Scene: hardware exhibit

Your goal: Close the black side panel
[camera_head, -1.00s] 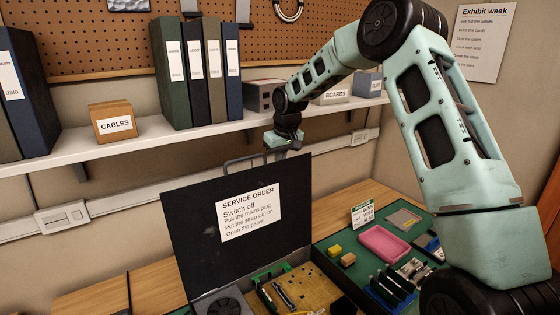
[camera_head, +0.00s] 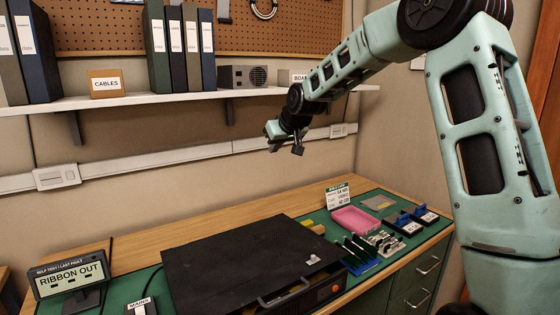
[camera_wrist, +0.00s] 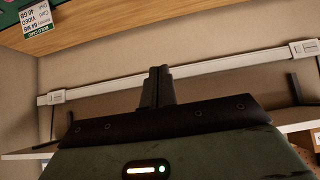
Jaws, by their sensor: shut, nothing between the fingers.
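The black side panel (camera_head: 245,262) lies flat over its case on the green bench mat in the head view, covering the inside. Its metal handle (camera_head: 288,291) is at the front edge.
A "RIBBON OUT" display (camera_head: 70,279) stands at the left. A pink tray (camera_head: 356,220), blue card racks (camera_head: 357,255) and small parts lie right of the case. A shelf (camera_head: 120,108) with binders and boxes runs along the wall. Air above the panel is free.

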